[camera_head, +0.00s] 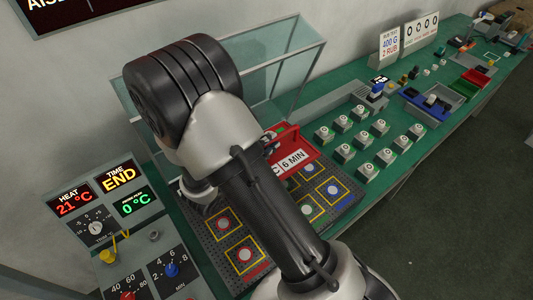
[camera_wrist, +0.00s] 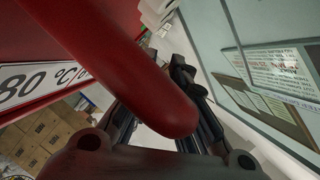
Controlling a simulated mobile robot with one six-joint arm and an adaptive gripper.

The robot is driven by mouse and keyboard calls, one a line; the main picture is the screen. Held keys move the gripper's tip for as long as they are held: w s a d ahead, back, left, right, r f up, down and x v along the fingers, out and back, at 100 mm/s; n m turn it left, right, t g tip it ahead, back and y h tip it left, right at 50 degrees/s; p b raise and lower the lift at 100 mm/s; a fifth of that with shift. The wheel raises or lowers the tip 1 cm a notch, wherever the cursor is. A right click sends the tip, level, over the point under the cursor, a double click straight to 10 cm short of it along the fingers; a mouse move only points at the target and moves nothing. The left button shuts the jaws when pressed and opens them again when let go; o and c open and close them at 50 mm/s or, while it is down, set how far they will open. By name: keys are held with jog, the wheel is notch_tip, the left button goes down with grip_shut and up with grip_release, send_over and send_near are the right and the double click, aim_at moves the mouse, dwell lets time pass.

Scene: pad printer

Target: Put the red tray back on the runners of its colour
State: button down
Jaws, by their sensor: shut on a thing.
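The red tray (camera_head: 291,146) shows in the head view behind my forearm, with a white label ending in "6 MIN" on its front. It appears held above the dark perforated plate (camera_head: 268,229). My gripper (camera_head: 268,138) is mostly hidden by my own arm. In the wrist view the red tray's thick rounded bar (camera_wrist: 150,85) runs between the fingers of my gripper (camera_wrist: 165,118), which is shut on it. The tray's label there reads "80 °C". I cannot make out any red runners in either view.
A glass-sided enclosure (camera_head: 297,72) stands behind my arm. A control panel (camera_head: 108,225) with dials is at lower left. Several grey blocks with white tops (camera_head: 366,172) stand right of the plate. Grey and red bins (camera_head: 470,83) are farther along the green bench (camera_head: 455,118).

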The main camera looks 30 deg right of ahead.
notch_tip(320, 180, up, 6)
jog(key=shift+r+p, duration=0.15)
jog(key=shift+p, duration=0.6)
jog(key=shift+n+t+y, duration=0.7)
jog(key=shift+n+t, duration=0.2)
jog(key=a+f+b, duration=0.1)
jog(key=a+f, duration=0.2)
jog(key=a+f+b, duration=0.2)
jog(key=a+f, duration=0.1)
jog(key=a+f+b, duration=0.2)
jog(key=a+f, duration=0.1)
jog(key=shift+w+a+f, duration=0.15)
jog(key=shift+w+f, duration=0.1)
jog(key=shift+a+f, duration=0.1)
jog(key=shift+a, duration=0.05)
